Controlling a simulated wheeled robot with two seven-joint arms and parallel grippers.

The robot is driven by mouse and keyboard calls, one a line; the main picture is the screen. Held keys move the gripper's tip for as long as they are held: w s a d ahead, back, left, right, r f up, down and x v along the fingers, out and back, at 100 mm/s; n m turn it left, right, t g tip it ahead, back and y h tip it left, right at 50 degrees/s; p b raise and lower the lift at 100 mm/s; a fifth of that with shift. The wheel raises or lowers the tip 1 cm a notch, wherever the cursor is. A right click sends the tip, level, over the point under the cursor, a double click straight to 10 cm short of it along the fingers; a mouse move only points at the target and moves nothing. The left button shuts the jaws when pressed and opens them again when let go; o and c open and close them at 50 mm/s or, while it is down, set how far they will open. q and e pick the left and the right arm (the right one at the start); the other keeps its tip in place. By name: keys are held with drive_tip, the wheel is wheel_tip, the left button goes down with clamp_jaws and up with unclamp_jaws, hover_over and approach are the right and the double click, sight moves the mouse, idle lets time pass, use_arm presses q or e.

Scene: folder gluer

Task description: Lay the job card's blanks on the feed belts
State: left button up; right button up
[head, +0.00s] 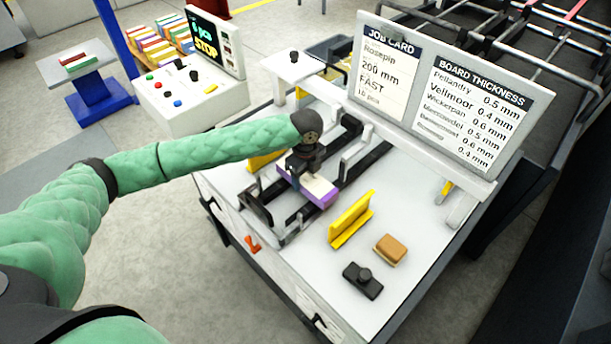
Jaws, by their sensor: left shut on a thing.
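My left gripper (301,168) reaches in from the left over the feeder table, pointing down. It is shut on a stack of blanks (318,190), white on top with a purple side, between the black feed belts (365,164). I cannot tell whether the stack touches the belts. The job card (388,72) on the upright board reads Rosepin, 200 mm, FAST and a piece count that looks like 10. My right gripper is out of view.
A yellow guide (351,219), a brown-topped block (390,249) and a black knobbed part (362,280) sit on the table's near right. A board-thickness list (468,108) stands beside the card. A control console (180,95) shows STOP. Coloured stacks (165,38) stand behind it.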

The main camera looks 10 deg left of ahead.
use_arm(q)
drive_tip(key=shift+f, duration=0.35)
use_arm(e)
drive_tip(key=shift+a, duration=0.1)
use_arm(q)
drive_tip(key=o, duration=1.4)
drive_tip(key=shift+c, duration=0.2)
drive_tip(key=shift+f, duration=0.1)
drive_tip(key=shift+r, duration=0.25)
wheel_tip(320, 180, up, 2)
drive_tip(key=p, duration=0.2)
drive_tip(key=shift+r+p, duration=0.2)
drive_tip(key=shift+p, duration=0.1)
wheel_tip(320, 180, up, 5)
drive_tip(key=p, duration=0.4)
drive_tip(key=shift+f, duration=0.2)
drive_tip(key=shift+r, duration=0.15)
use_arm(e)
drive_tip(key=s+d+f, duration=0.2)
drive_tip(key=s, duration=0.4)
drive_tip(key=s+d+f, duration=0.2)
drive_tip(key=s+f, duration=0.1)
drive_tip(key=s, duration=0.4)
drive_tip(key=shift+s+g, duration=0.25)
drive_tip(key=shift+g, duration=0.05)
